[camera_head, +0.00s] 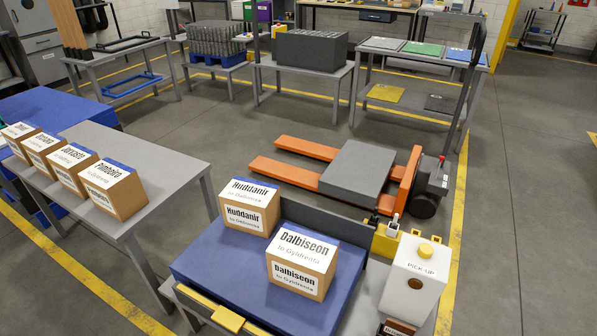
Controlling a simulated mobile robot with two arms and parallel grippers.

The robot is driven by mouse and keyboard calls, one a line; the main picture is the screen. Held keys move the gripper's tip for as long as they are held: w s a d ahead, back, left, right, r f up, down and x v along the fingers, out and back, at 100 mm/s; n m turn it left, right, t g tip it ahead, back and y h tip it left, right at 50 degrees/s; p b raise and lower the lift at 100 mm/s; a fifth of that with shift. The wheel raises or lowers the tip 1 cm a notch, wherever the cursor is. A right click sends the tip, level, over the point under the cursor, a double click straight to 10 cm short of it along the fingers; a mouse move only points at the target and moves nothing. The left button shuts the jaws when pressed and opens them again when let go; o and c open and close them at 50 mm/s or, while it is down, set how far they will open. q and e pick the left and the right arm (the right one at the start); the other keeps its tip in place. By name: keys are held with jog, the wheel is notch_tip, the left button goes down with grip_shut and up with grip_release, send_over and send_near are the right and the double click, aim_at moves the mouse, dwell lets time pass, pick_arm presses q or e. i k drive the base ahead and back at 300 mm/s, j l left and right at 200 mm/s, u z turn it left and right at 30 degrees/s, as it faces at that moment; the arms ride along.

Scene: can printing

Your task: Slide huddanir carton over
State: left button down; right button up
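The Huddanir carton (251,210) is a brown box with a white label on its top and front. It stands upright on the blue surface (205,262) of the station in front of me, at the back left near the dark rear wall. The Dalbiseon carton (300,268) stands nearer and to its right, on the same blue surface. Neither of my grippers shows in the head view.
A grey table (165,180) at the left holds several labelled cartons. A white "PICK-UP" box (415,280) with a yellow knob stands right of the blue surface. An orange pallet jack (300,150) is behind. The front-left part of the blue surface is bare.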

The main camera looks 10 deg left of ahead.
aim_at(252, 206)
jog(key=j+z, duration=0.9)
jog(key=k+j+z, duration=0.1)
jog(key=j+z, duration=0.25)
jog(key=z, duration=0.15)
jog(key=k+j+z, duration=0.15)
jog(key=j+z, duration=0.3)
jog(key=l, duration=0.1)
